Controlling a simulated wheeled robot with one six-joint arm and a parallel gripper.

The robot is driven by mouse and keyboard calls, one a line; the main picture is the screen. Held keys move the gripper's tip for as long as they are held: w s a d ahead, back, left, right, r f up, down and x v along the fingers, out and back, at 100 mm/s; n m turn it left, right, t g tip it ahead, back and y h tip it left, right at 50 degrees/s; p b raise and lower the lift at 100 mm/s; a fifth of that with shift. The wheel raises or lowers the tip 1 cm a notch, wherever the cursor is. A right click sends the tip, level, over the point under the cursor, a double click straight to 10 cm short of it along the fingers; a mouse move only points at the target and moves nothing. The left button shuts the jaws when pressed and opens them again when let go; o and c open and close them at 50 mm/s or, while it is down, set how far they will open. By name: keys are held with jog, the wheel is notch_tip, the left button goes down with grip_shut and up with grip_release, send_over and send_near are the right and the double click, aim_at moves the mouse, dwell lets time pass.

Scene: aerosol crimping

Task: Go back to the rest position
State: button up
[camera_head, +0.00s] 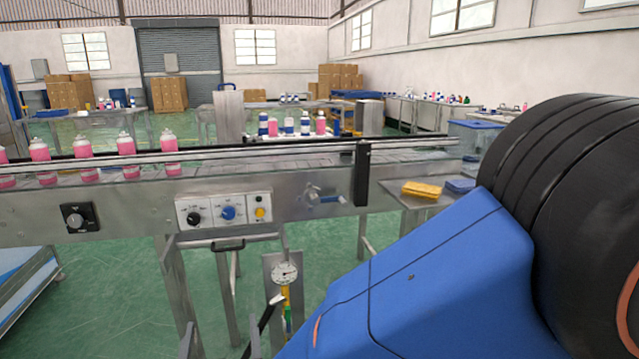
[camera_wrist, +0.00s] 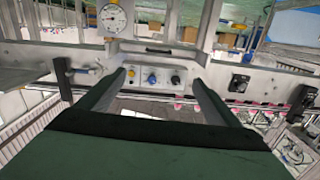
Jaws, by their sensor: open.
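My gripper (camera_wrist: 158,80) shows in the wrist view with its two dark fingers spread apart and nothing between them. Behind the gap is the conveyor's control panel (camera_wrist: 165,78), which appears upside down there. In the head view the same panel (camera_head: 224,211) is on the conveyor's front side, with black, blue and yellow knobs. My blue arm fills the lower right of the head view. I cannot clearly make out the gripper in that view.
The conveyor (camera_head: 130,205) runs across the head view with several pink cans (camera_head: 126,145) at left. A pressure gauge (camera_head: 286,272) hangs below it. A yellow item (camera_head: 422,189) lies on a side table at right. A blue-topped cart (camera_head: 22,285) stands lower left. Green floor is open underneath.

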jog(key=w+d+r+g+y, duration=0.25)
jog(key=w+d, duration=0.35)
jog(key=w, duration=0.3)
jog(key=w+d+r+g, duration=0.1)
jog(key=d+r+g, duration=0.25)
jog(key=d, duration=0.75)
jog(key=s+d+f+m+g+h, duration=0.1)
jog(key=s+d+g+h, duration=0.1)
jog(key=s+d, duration=0.4)
jog(key=s+d+f+g+h, duration=0.2)
jog(key=s+d, duration=0.5)
jog(key=d, duration=0.7)
jog(key=s+d+f+m+g+h, duration=0.1)
jog(key=s+d+f+g+h, duration=0.1)
jog(key=s+d, duration=0.4)
jog(key=d, duration=0.5)
jog(key=shift+s+m+h, duration=0.25)
jog(key=shift+m+h, duration=0.05)
jog(key=shift+h, duration=0.05)
jog(key=shift+f, duration=0.1)
